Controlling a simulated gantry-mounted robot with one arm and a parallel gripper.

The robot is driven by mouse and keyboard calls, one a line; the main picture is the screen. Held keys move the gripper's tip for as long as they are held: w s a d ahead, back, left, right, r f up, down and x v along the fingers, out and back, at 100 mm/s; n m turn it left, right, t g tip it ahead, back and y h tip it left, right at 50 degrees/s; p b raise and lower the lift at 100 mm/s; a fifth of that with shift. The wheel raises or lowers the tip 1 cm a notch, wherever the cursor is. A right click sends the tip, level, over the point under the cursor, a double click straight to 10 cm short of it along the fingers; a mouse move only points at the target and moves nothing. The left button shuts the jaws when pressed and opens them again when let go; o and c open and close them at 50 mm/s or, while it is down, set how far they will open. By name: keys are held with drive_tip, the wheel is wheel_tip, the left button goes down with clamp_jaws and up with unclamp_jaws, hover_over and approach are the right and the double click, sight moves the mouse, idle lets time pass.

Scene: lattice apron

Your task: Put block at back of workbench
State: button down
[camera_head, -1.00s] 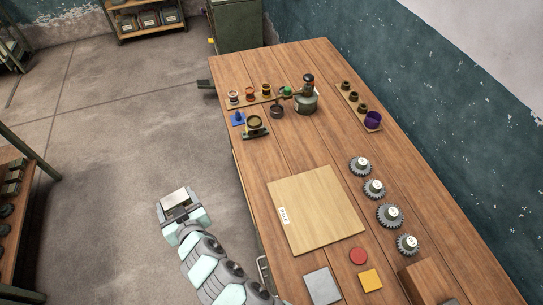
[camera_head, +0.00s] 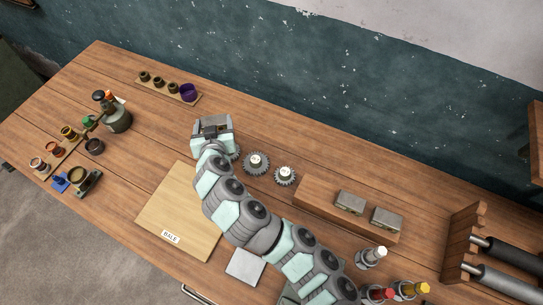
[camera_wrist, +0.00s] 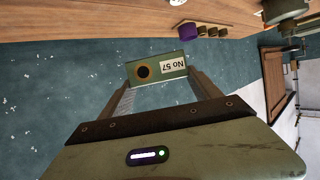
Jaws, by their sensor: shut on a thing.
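My gripper (camera_head: 212,128) is over the back part of the wooden workbench (camera_head: 300,170), behind the pale board and close to the gears. In the wrist view, its two fingers (camera_wrist: 160,78) are shut on a green-grey block (camera_wrist: 141,71) with a dark round hole and a white label "No 57". The block is held between the fingertips; the wall is behind it. In the head view, the arm and gripper cover much of the block, and I cannot tell whether it touches the bench.
A pale board (camera_head: 160,212) lies in front. Gears (camera_head: 257,163) sit right of the gripper. A wooden stand with two metal blocks (camera_head: 350,201) is further right. A strip with dark cups and a purple cup (camera_head: 188,91) stands behind left. The bench's back edge meets the teal wall.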

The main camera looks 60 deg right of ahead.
drive_tip(key=s+d+r+m+g+h, duration=0.2)
drive_tip(key=s+d+r+m+g, duration=0.15)
drive_tip(key=s+d, duration=0.55)
drive_tip(key=s+d+r+m+g+h, duration=0.2)
drive_tip(key=s+d+m+g, duration=0.2)
drive_tip(key=s+d, duration=0.55)
drive_tip(key=f, duration=0.6)
drive_tip(key=w+d+f, duration=0.1)
drive_tip(key=f, duration=0.6)
drive_tip(key=w+d+f, duration=0.1)
drive_tip(key=f, duration=0.5)
drive_tip(key=shift+d+f, duration=0.15)
drive_tip(key=shift+w+f+b, duration=0.1)
drive_tip(key=shift+f+b, duration=0.05)
drive_tip(key=shift+b, duration=0.2)
drive_tip(key=shift+c, duration=0.7)
unclamp_jaws()
drive_tip(key=shift+r, duration=0.2)
drive_tip(key=v, duration=1.2)
drive_tip(key=shift+w, duration=0.1)
